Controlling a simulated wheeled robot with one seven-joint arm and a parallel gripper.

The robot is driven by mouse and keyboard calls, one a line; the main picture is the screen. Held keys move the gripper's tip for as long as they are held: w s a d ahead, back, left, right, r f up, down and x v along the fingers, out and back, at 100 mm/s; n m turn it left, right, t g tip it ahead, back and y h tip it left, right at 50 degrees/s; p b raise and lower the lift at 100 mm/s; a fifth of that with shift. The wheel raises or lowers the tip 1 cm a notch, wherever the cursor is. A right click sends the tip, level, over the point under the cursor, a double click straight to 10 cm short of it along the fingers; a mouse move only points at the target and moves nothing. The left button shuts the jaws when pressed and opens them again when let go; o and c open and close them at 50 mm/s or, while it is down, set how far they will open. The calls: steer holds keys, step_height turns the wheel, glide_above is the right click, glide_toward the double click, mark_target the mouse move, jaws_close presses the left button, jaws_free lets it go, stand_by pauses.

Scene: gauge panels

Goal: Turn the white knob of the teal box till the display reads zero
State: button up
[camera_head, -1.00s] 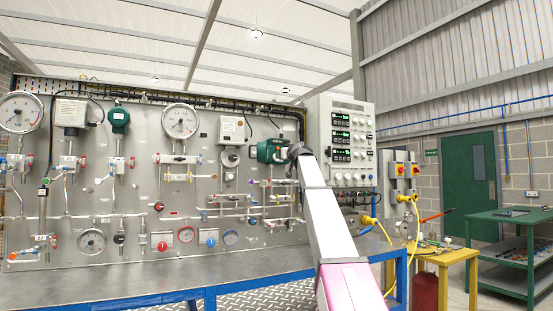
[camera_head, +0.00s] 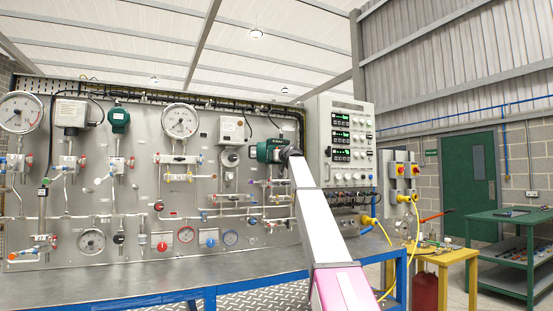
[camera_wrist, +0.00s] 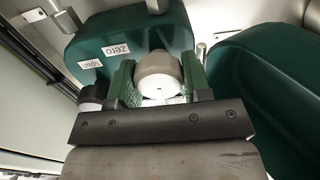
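The teal box (camera_head: 266,151) is mounted at the right end of the gauge panel, at my arm's tip. In the wrist view the teal box (camera_wrist: 140,30) carries labels reading zero and span. Its white knob (camera_wrist: 158,68) lies between the green fingers of my gripper (camera_wrist: 158,80), one finger on each side. Whether both fingers press on it is unclear. A black knob (camera_wrist: 94,93) sits to the left, below the span label. In the head view my arm covers the gripper and knob. No reading of the box's own display can be made out.
A second large teal body (camera_wrist: 265,85) stands close on the right in the wrist view. A cream console (camera_head: 345,145) with lit green displays is just right of my arm. Gauges and valves fill the panel to the left. The bench top (camera_head: 150,279) is mostly bare.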

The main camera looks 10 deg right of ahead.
steer(key=shift+m, duration=0.4)
steer(key=m, duration=0.3)
steer(key=shift+d+m, duration=0.1)
steer(key=shift+m, duration=0.2)
steer(key=shift+f+m, duration=0.1)
steer(key=shift+m, duration=2.1)
steer(key=o, duration=0.6)
steer(key=shift+d, duration=0.1)
steer(key=v, duration=1)
steer(key=shift+s, duration=0.35)
